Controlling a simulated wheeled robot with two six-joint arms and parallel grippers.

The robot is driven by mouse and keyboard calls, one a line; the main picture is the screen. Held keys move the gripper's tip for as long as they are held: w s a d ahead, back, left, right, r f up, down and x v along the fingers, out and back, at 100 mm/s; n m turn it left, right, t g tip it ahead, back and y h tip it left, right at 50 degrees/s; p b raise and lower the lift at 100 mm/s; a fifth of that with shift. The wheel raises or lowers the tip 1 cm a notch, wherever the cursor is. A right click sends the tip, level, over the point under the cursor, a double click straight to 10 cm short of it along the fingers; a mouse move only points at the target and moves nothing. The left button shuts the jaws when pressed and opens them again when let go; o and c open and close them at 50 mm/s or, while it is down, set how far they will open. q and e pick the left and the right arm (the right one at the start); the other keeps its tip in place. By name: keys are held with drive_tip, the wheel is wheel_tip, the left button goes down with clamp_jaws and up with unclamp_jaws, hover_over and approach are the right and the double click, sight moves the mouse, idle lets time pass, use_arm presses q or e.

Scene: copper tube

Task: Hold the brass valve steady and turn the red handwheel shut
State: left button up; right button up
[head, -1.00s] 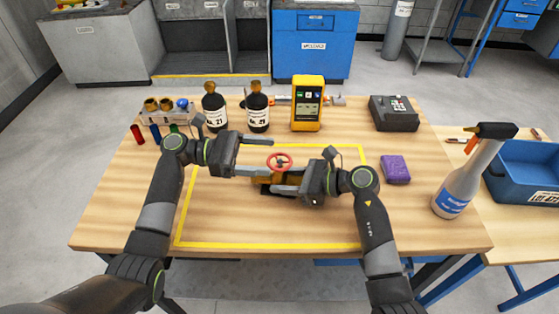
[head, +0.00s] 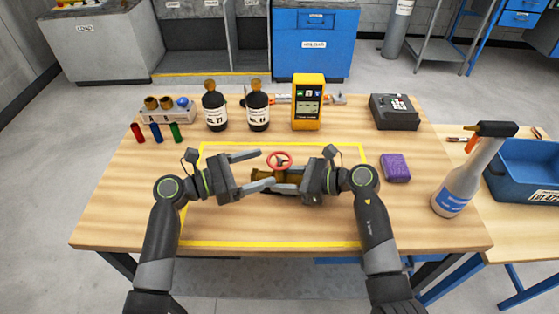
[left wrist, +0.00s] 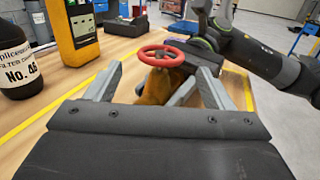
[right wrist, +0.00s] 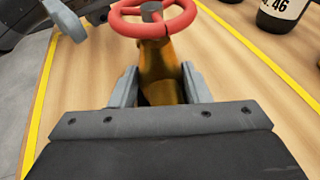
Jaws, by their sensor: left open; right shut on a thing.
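The brass valve (head: 264,181) lies inside the yellow outline on the table, with the red handwheel (head: 280,161) on top. The valve also shows in the right wrist view (right wrist: 165,72), where my right gripper (right wrist: 160,88) is shut on its body below the handwheel (right wrist: 152,20). My left gripper (head: 257,170) is open to the left of the valve, its two fingers spread and empty. In the left wrist view, the handwheel (left wrist: 160,56) stands ahead, beyond the gap between the left fingertips. The underside of the valve is hidden by the fingers.
Two dark bottles (head: 215,106), a yellow meter (head: 307,103) and a rack (head: 167,112) stand at the back. A purple block (head: 395,168) and spray bottle (head: 460,180) are at the right. The front area inside the yellow outline (head: 270,244) is clear.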

sight(278, 162)
use_arm(q)
drive_tip(key=x, duration=0.5)
drive_tip(key=shift+w+d, duration=0.15)
drive_tip(key=shift+d, duration=0.25)
drive_tip(key=c, duration=0.9)
drive_tip(key=shift+m+g+h, duration=0.4)
drive_tip(key=shift+m+g, duration=0.4)
drive_tip(key=shift+g, duration=0.4)
drive_tip(key=shift+c, duration=0.2)
drive_tip(key=o, duration=0.9)
drive_tip(key=shift+o, duration=0.2)
drive_tip(key=shift+a, duration=0.1)
